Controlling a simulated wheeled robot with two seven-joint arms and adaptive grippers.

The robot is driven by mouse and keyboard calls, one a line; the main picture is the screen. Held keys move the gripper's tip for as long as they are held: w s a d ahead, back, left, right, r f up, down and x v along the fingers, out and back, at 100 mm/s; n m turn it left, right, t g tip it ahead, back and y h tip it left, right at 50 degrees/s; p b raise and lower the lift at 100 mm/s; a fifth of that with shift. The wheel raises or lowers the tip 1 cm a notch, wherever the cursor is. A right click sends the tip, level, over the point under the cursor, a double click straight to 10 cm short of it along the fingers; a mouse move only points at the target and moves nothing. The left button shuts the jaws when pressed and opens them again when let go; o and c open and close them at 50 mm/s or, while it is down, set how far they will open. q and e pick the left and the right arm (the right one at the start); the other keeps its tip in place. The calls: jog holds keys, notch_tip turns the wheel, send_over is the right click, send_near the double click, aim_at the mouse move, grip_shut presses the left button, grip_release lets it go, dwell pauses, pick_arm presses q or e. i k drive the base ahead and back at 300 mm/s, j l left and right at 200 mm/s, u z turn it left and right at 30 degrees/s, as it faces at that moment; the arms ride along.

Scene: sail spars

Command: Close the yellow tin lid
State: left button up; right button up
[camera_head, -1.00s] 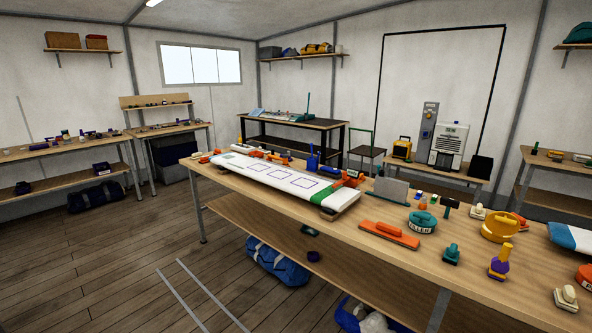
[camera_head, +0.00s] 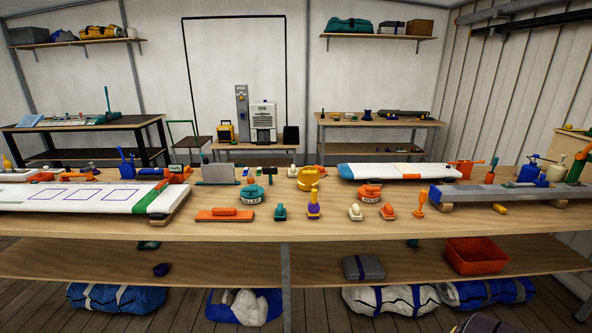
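A yellow tin (camera_head: 309,184) stands on the workbench (camera_head: 290,226), a little right of the middle of the camera_head view. Its upper part rises above its body, and I cannot tell at this size how far the lid is raised. A teal tin (camera_head: 249,194) marked like filler stands to its left, and an orange-red tin (camera_head: 369,193) to its right.
A white board (camera_head: 85,197) lies on the bench at left, and a blue-tipped white board (camera_head: 385,171) at back right. An orange sanding block (camera_head: 224,214) and several small tools lie near the front. A lower shelf holds a red bin (camera_head: 475,256). Bags lie beneath.

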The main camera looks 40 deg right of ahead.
aim_at(309, 178)
jog(key=z, duration=1.35)
jog(key=i+j+z, duration=0.1)
jog(key=i+z, duration=0.35)
jog(key=i+j+z, duration=0.15)
jog(key=z, duration=0.35)
jog(key=i+j, duration=0.05)
jog(key=i, duration=0.05)
